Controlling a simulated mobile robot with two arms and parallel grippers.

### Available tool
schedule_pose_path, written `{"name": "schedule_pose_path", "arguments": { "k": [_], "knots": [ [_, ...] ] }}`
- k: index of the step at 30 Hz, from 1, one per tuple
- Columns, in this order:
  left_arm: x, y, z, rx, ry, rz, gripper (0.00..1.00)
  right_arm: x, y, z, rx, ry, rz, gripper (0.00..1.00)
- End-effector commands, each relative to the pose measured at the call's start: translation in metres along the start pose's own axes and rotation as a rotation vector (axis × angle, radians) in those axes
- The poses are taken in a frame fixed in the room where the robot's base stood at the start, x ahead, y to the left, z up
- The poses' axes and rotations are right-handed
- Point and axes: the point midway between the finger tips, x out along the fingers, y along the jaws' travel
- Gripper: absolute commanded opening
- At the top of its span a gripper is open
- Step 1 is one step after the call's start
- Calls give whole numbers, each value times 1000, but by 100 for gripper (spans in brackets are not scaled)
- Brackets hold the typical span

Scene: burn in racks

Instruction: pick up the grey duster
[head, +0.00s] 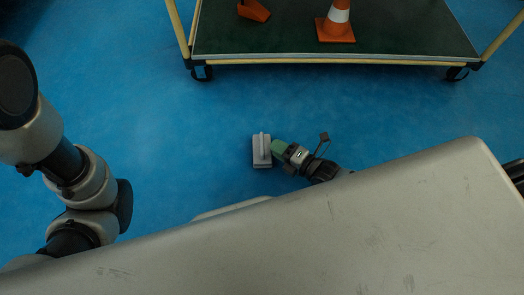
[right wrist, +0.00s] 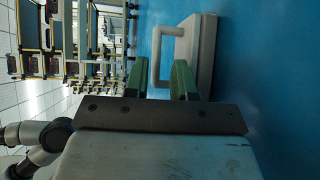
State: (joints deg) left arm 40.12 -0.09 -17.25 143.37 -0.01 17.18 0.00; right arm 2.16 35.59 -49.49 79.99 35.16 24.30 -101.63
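The grey duster (head: 257,160) lies on the blue floor near the middle of the head view. It is a flat block with a raised handle. In the right wrist view the duster (right wrist: 205,50) is just beyond the fingertips, with its handle (right wrist: 172,30) facing the gap between them. My right gripper (head: 277,148) is close to the duster's right side in the head view. Its green fingers (right wrist: 160,64) are apart with nothing held between them. Whether a fingertip touches the handle cannot be told. Parts of my left arm show at the left, but its gripper is out of view.
A green-topped trolley (head: 270,42) on black wheels stands at the back, carrying an orange and white cone (head: 337,22) and another orange item (head: 254,10). Blue floor (head: 165,125) around the duster is clear. Racks (right wrist: 95,45) show far off in the wrist view.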

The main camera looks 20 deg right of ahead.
Motion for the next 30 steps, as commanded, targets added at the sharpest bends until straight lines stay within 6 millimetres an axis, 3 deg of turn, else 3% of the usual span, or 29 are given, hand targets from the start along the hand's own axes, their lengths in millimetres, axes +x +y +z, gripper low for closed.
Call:
{"name": "schedule_pose_path", "arguments": {
  "k": [3,9,19,20,24,30],
  "knots": [
    [-19,4,-6,0,0,0,38,16,-4,-1,1,1,6,25],
    [-36,7,-11,0,-3,0,38,39,-1,-1,2,0,5,25],
    [-37,7,-11,0,-5,0,38,45,3,-1,1,1,2,25],
    [-37,7,-11,1,-5,0,38,45,3,-1,1,1,2,24],
    [-37,7,-11,1,-5,0,38,45,3,-1,1,1,2,2],
    [-37,7,-11,1,-5,0,38,45,3,-1,1,1,2,0]
  ]
}}
